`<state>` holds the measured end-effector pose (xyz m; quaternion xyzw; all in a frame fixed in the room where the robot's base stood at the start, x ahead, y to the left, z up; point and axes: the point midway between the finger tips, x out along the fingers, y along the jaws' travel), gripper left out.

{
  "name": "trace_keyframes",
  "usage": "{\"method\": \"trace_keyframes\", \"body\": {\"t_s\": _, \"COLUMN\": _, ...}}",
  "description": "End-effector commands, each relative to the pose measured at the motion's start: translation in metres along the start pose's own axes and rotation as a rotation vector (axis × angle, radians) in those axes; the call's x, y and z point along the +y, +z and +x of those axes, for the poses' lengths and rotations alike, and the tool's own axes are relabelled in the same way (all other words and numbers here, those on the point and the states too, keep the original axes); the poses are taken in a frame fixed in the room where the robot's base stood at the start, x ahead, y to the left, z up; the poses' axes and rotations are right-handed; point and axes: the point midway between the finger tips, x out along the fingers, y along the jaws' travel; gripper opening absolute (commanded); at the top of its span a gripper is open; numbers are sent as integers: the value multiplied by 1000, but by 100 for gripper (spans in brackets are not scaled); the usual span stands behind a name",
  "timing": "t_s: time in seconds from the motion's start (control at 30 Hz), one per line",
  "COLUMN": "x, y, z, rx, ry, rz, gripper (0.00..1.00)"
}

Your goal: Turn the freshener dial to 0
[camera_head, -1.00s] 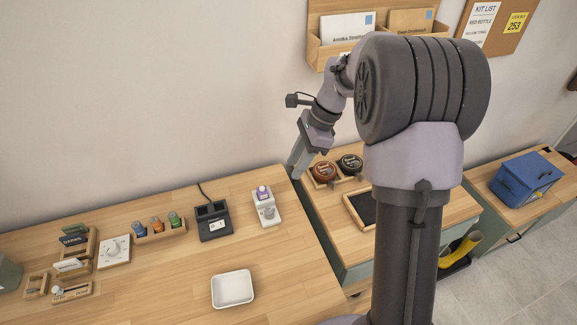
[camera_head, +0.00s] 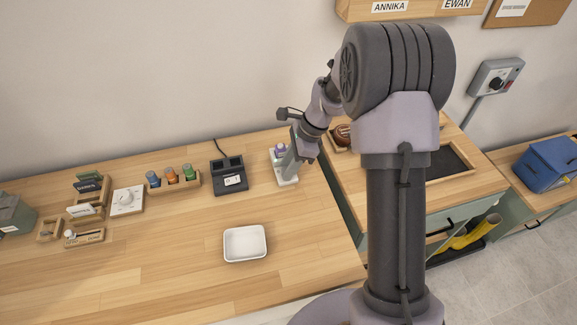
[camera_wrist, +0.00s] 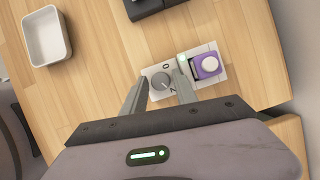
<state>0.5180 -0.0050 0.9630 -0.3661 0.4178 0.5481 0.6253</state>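The freshener is a white plate (camera_wrist: 214,82) with a purple block (camera_wrist: 207,67) and a round grey dial (camera_wrist: 160,81). Marks that look like 0 and 2 are printed on opposite sides of the dial. Its exact setting is too small to read. In the head view the freshener (camera_head: 287,181) stands near the right end of the wooden counter, partly hidden by my gripper (camera_head: 290,165). In the wrist view my gripper (camera_wrist: 160,78) is open, with one finger on each side of the dial. I cannot tell whether the fingers touch it.
A black device (camera_head: 229,178) with a cable stands left of the freshener. A white tray (camera_head: 245,258) lies in front. Further left are a rack of colored bottles (camera_head: 186,189) and a white dial plate (camera_head: 127,205). The front counter is mostly clear.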

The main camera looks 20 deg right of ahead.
Motion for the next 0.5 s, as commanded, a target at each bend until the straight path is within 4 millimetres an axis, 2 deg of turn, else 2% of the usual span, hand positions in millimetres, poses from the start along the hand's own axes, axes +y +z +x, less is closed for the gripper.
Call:
{"method": "trace_keyframes", "body": {"t_s": 0.07, "x": 0, "y": 0, "z": 0, "rx": 0, "ry": 0, "rz": 0, "gripper": 31}}
{"method": "trace_keyframes", "body": {"t_s": 0.2, "x": 0, "y": 0, "z": 0, "rx": 0, "ry": 0, "rz": 0, "gripper": 3}}
{"method": "trace_keyframes", "body": {"t_s": 0.23, "x": 0, "y": 0, "z": 0, "rx": 0, "ry": 0, "rz": 0, "gripper": 0}}
{"method": "trace_keyframes", "body": {"t_s": 0.5, "x": 0, "y": 0, "z": -1, "rx": 0, "ry": 7, "rz": -17, "gripper": 0}}
